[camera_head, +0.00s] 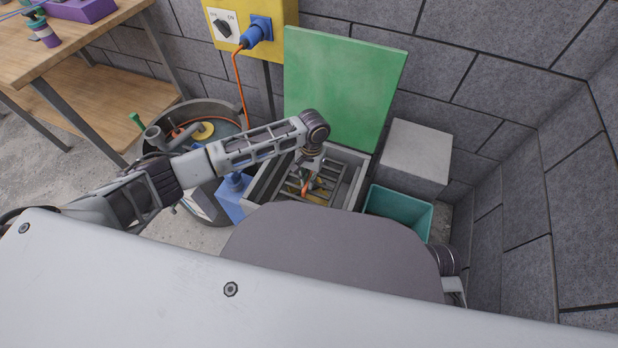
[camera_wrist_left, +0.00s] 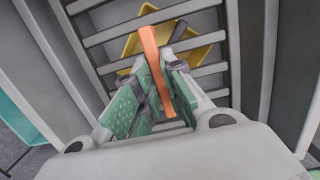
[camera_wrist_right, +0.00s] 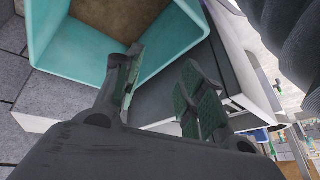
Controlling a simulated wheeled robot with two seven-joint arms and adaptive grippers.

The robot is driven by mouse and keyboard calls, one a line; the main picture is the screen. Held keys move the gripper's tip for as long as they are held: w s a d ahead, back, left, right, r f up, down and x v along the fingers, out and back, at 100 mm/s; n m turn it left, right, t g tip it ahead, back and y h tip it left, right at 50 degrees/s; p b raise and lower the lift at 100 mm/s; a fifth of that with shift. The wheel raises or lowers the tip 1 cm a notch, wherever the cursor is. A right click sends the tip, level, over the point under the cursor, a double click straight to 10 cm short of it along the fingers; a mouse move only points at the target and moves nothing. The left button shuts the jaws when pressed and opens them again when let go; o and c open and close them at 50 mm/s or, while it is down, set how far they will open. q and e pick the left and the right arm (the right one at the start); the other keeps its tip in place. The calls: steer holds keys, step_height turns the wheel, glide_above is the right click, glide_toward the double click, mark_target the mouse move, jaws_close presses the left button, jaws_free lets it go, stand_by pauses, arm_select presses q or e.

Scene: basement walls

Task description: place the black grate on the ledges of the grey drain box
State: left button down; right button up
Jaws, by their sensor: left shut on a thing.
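The grey drain box (camera_head: 257,192) stands open below its raised green lid. The black grate (camera_head: 323,167) shows as dark bars inside the box's outline; it also shows in the left wrist view (camera_wrist_left: 105,36). I cannot tell whether it rests on the ledges. My left gripper (camera_head: 306,184) is low over the grate. In the left wrist view its green-padded fingers (camera_wrist_left: 153,100) are shut on an orange strip (camera_wrist_left: 150,50) above the bars. My right gripper (camera_wrist_right: 160,90) is open and empty at the teal bin's rim, hidden in the head view.
The green lid (camera_head: 345,85) leans against the block wall. A teal bin (camera_head: 398,209) and a pale block (camera_head: 417,152) stand right of the box. A yellow object (camera_wrist_left: 180,42) lies beneath the bars.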

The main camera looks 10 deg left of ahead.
arm_select(q)
steer(key=c, duration=1.4)
jaws_free()
steer(key=shift+c, duration=0.2)
step_height(320, 180, up, 12)
steer(key=w, duration=0.1)
steer(key=shift+w+d, duration=0.15)
steer(key=shift+w, duration=0.1)
